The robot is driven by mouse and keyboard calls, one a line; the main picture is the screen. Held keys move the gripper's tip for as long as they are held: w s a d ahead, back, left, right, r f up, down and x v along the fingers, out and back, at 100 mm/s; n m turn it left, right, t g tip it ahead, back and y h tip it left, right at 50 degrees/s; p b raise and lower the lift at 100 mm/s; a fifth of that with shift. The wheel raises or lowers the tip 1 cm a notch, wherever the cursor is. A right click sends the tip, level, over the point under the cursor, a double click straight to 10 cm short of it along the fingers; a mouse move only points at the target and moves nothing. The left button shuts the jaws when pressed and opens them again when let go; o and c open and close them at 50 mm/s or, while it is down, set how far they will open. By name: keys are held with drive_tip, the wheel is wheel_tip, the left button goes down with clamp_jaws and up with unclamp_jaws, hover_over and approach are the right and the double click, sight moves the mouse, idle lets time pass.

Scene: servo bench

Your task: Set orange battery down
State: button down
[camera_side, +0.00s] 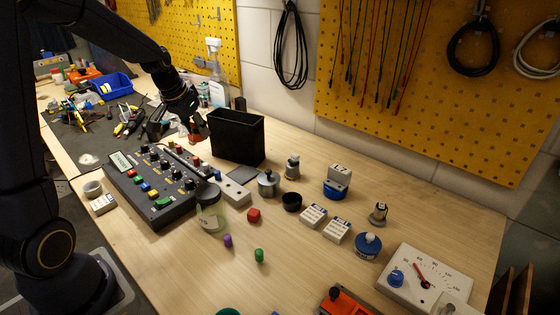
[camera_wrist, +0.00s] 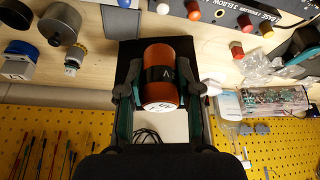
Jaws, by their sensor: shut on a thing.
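The orange battery (camera_wrist: 163,62) has a black band and a pale end with dark marks. In the wrist view it lies between the two fingers of my gripper (camera_wrist: 160,88), which is shut on it. In the side view my gripper (camera_side: 186,124) is just left of a black open-topped bin (camera_side: 237,138), and a small orange-red part of the battery (camera_side: 194,138) shows below the fingers. In the wrist view the black bin (camera_wrist: 127,58) shows dark behind the battery. I cannot tell whether the battery touches anything beneath it.
A control panel with knobs and buttons (camera_side: 150,190) lies in front of the bin. A glass jar (camera_side: 210,212), a metal pot (camera_side: 268,183) and a black cup (camera_side: 292,201) stand nearby. Spray bottles (camera_side: 215,75) stand behind.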

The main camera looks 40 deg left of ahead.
drive_tip(key=s+d+m+h, duration=0.25)
drive_tip(key=d+m, duration=0.35)
drive_tip(key=d, duration=1.5)
drive_tip(key=s+d+f+m+g+h, duration=0.15)
drive_tip(key=s+d+m, duration=0.45)
drive_tip(key=s+d, duration=0.8)
hover_over(314, 276)
drive_tip(key=s+a, duration=0.1)
drive_tip(key=s, duration=0.1)
drive_tip(key=f, duration=0.9)
drive_tip(key=shift+w+a, duration=0.1)
drive_tip(key=shift+w, duration=0.15)
drive_tip(key=shift+w+f, duration=0.15)
drive_tip(key=shift+f, duration=0.8)
drive_tip(key=shift+w+f, duration=0.1)
drive_tip(key=shift+f, duration=0.85)
drive_tip(key=shift+f, duration=0.1)
